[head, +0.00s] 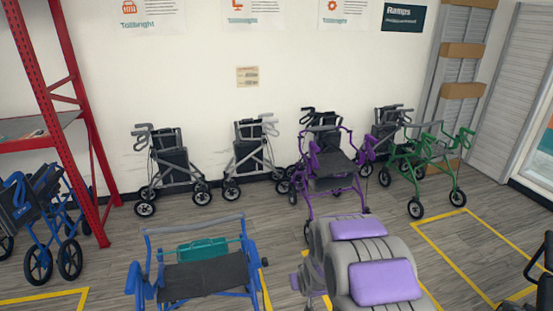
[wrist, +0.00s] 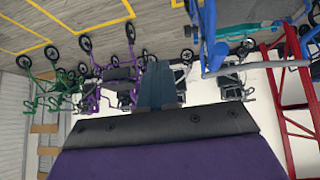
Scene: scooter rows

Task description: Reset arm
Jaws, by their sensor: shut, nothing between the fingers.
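My arm (head: 372,262) shows at the bottom centre of the head view as rounded grey links with purple panels. It looks folded close to my body. In the wrist view the dark and purple front of my gripper (wrist: 155,125) fills the lower part. The gripper is shut, and nothing shows held in it. The wrist view is upside down, with the floor at the top. A teal strip stands above the gripper's dark edge there; I cannot tell what it is.
A blue rollator (head: 205,275) stands close at front left, a purple one (head: 328,165) ahead, and a green one (head: 425,160) to the right. Grey rollators (head: 172,172) line the wall. A red shelf frame (head: 72,95) stands left. Yellow-lined floor (head: 455,235) is partly clear at right.

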